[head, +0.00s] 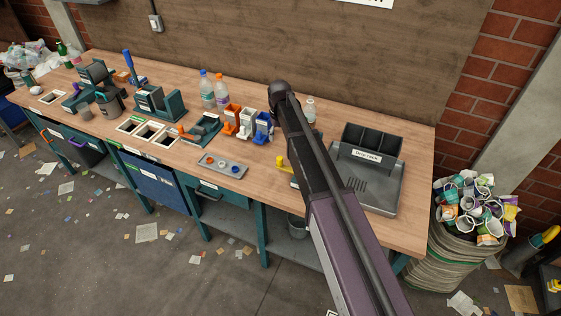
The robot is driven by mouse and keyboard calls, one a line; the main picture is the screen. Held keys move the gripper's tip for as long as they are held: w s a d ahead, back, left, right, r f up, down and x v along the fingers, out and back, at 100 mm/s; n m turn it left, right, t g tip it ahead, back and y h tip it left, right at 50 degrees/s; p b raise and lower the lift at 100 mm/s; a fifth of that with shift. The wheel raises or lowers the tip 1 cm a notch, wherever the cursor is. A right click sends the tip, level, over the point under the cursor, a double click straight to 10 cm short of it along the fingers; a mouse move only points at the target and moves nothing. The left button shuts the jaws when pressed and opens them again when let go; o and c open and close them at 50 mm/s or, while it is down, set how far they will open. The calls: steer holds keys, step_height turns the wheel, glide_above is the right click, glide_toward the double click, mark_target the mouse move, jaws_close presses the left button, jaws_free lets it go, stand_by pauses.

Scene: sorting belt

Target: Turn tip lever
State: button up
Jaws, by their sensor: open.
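No lever in view carries a readable label, so I cannot tell for certain which is the tip lever. A small yellow handle (283,163) shows at the bench's front, just left of my arm and partly hidden by it. An orange handle (187,132) lies on a low green device (207,128) near the bench's middle. My arm rises from the bottom right across the bench; my gripper does not show.
The wooden bench (340,211) runs along the wall. A full bin (447,258) stands beside the bench. Scraps litter the floor.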

mark_target(280, 158)
steer(key=shift+f+b, duration=6.3)
steer(key=shift+f, duration=0.2)
jaws_close()
